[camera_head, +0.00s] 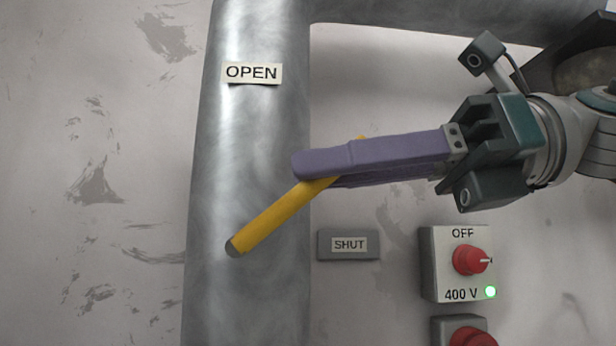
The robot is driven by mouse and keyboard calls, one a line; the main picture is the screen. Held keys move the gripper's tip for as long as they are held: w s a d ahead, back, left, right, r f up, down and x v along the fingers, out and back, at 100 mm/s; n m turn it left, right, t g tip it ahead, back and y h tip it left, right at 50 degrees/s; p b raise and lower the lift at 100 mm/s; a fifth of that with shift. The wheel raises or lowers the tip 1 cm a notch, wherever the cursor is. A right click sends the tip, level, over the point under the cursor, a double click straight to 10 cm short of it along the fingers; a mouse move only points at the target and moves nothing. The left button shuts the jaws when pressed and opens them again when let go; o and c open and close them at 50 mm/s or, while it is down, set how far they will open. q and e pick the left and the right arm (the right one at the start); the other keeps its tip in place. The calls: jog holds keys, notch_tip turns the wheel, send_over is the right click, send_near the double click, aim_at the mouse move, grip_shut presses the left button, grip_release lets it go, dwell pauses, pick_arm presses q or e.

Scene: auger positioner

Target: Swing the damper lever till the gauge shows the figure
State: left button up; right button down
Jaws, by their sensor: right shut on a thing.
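The damper lever (279,217) is a yellow rod with a dark grey tip. It lies across the front of a vertical metal duct (245,140) and slants from lower left to upper right. My right gripper (312,167) has long purple fingers and comes in from the right. It is shut on the lever near the lever's upper right part, and the fingers hide some of the rod there. An OPEN label (252,73) is on the duct above, and a SHUT label (349,244) is on a grey block at the lower right. No gauge is in view. My left gripper is not in view.
A switch box (431,265) marked OFF and 400 V, with a red knob (469,260) and a lit green lamp (490,292), is on the wall below my right gripper. Part of another box (442,328) shows beneath it. The stained wall (90,120) on the left is clear.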

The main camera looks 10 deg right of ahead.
jog(key=c, duration=1.1)
grip_release()
jog(key=shift+d+f+b, duration=0.1)
jog(key=shift+d+b, duration=0.1)
jog(key=shift+b, duration=0.1)
jog(key=d+b, duration=0.2)
jog(key=d, duration=0.1)
jog(key=d+r+b, duration=0.1)
jog(key=d+b, duration=0.1)
jog(key=d, duration=0.1)
jog(key=s+d+b, duration=0.1)
jog(key=d+b, duration=0.1)
jog(key=d, duration=0.1)
jog(key=shift+d+r, duration=0.15)
jog(key=shift+r, duration=0.15)
